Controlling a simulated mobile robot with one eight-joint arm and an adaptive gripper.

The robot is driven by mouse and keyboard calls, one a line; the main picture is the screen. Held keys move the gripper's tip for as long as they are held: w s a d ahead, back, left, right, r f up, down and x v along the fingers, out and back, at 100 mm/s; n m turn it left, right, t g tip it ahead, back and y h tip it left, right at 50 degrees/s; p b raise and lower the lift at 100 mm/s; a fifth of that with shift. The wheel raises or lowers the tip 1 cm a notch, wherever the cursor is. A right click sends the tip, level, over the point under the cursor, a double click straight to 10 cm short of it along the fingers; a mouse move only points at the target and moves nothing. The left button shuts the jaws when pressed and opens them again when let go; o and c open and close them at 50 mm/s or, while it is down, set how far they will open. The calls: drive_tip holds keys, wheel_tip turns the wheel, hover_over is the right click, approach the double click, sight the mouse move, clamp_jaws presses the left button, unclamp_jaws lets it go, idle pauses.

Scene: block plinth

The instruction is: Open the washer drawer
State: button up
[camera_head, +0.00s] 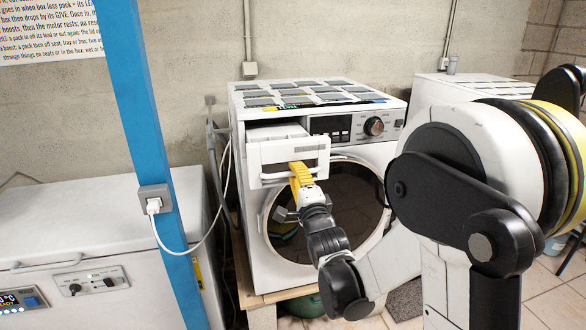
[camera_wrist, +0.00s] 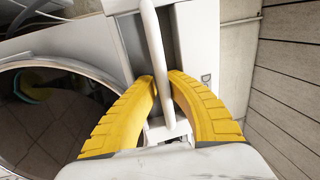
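The white washer (camera_head: 260,225) stands against the wall with a round dark door (camera_head: 330,205). Its drawer (camera_head: 275,152) at the upper left juts out from the washer's front, and part of its top shows behind the front panel. A white bar handle (camera_head: 275,177) runs across the drawer front; in the wrist view the handle (camera_wrist: 152,38) passes between my yellow fingers. My gripper (camera_head: 297,168) is at the handle, and in the wrist view its fingertips (camera_wrist: 161,76) close in on both sides of the bar. The drawer's inside is mostly hidden.
A blue post (camera_head: 150,130) with a socket and a white cable stands left of the washer. A white chest unit (camera_head: 80,230) is at the left. Grey panels (camera_head: 310,92) lie on the washer top. Another white appliance (camera_head: 440,88) stands at the right, partly behind my arm.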

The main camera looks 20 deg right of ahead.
drive_tip(key=s+f+b, duration=0.2)
drive_tip(key=s, duration=0.7)
drive_tip(key=shift+s, duration=0.35)
drive_tip(key=shift+w, duration=0.1)
idle(0.6)
wheel_tip(320, 180, up, 10)
idle(0.5)
